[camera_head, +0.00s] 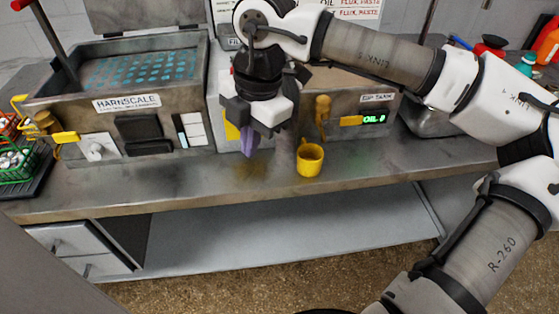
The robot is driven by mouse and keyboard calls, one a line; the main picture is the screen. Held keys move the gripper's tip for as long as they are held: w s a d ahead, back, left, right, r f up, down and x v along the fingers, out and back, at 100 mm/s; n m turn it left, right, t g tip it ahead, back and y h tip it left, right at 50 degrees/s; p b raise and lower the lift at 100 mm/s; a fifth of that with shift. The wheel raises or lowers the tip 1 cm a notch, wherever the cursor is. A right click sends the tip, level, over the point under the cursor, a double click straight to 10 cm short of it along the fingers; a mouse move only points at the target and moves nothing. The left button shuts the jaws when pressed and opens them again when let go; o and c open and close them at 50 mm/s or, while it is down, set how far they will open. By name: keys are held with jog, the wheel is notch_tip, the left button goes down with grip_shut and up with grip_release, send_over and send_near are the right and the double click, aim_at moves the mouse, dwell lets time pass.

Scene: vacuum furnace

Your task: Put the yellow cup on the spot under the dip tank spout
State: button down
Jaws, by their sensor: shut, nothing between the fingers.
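The yellow cup (310,161) stands upright on the steel counter (380,176). It is in front of the dip tank (346,122) and just below and slightly left of its brass-coloured spout (322,112). I cannot tell from this angle whether it is exactly under the spout. My gripper (250,146) points down to the left of the cup, apart from it. Its purple fingers are together with nothing between them. The marked spot itself cannot be made out. The arm hides part of the tank.
The Harnscale fryer-like unit (150,115) stands at left with a yellow-handled tap (60,138) and a green rack (18,155). A yellow lever (351,121) and green display (374,119) are on the tank front. The counter front between is clear.

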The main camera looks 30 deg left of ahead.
aim_at(308, 156)
jog(key=w+d+m+t+h, duration=0.1)
jog(key=w+d+m, duration=0.1)
jog(key=w+d, duration=0.2)
jog(key=f, duration=0.3)
jog(key=f+p, duration=0.1)
jog(key=f, duration=0.2)
jog(key=f+p, duration=0.1)
jog(key=f, duration=0.2)
jog(key=shift+s+a+f, duration=0.15)
jog(key=shift+s+f, duration=0.2)
jog(key=shift+f, duration=0.05)
jog(key=w, duration=0.1)
jog(key=w+d+p, duration=0.1)
jog(key=w, duration=0.1)
jog(key=shift+d+p, duration=0.25)
jog(key=shift+p, duration=0.1)
jog(key=shift+w+d+f, duration=0.1)
jog(key=shift+w+d, duration=0.05)
jog(key=shift+w, duration=0.2)
